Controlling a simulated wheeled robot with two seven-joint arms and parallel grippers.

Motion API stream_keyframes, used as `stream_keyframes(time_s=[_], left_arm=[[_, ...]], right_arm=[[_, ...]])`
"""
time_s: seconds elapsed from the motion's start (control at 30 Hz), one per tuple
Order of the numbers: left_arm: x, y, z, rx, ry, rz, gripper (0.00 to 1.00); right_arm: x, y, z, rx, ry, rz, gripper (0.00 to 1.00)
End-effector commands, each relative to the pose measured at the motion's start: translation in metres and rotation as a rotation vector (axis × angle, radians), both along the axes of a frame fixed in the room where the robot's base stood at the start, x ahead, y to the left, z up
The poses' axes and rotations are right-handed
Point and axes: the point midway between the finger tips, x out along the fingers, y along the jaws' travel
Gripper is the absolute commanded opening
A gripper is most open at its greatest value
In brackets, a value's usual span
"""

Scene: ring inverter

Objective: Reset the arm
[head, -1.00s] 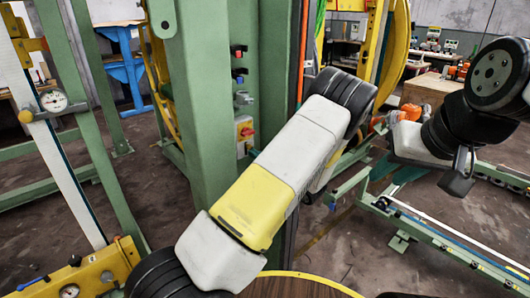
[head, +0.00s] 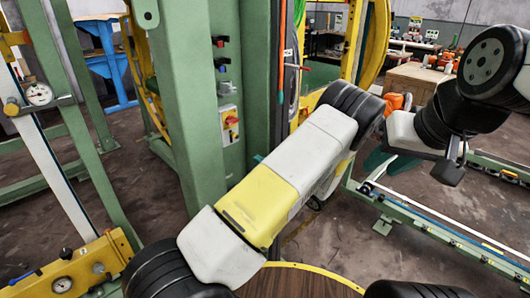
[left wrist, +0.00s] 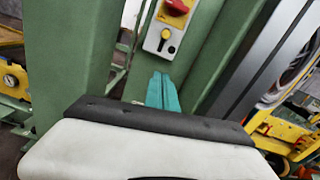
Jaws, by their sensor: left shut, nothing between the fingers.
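My left gripper (head: 258,158) is mostly hidden behind my own white and yellow arm in the head view; only a bit of teal finger shows. In the left wrist view its teal fingers (left wrist: 163,92) are together, with nothing between them. They point toward a control box (left wrist: 167,28) with a red knob (left wrist: 177,6) on a yellow plate, and look apart from it. The box also shows on the green post in the head view (head: 229,125). My right gripper (head: 388,162) is at the right, its teal fingers spread apart, with nothing seen between them.
The green machine post (head: 185,100) stands close beyond my left arm. A green rail frame (head: 440,230) runs along the right. A round wooden top (head: 300,283) is at the bottom. Bare floor lies between.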

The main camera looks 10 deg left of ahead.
Motion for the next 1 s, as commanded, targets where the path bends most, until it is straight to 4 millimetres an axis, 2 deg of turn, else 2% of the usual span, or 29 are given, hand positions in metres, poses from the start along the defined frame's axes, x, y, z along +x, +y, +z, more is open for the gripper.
stream_keyframes(time_s=[0.47, 0.63, 0.77, 1.0], left_arm=[[-0.003, -0.003, 0.0, 0.001, 0.001, 0.005, 0.0], [-0.008, 0.006, 0.008, -0.047, -0.01, 0.051, 0.0], [-0.027, 0.029, 0.025, -0.175, -0.037, 0.169, 0.0], [-0.082, 0.067, 0.058, -0.501, -0.112, 0.443, 0.0]], right_arm=[[0.0, 0.0, 0.0, 0.0, 0.001, 0.0, 0.33], [0.0, 0.0, 0.0, 0.0, 0.0, 0.0, 0.33], [0.0, 0.0, 0.0, 0.0, 0.0, 0.0, 0.33], [0.0, 0.0, 0.0, 0.0, 0.0, 0.0, 0.33]])
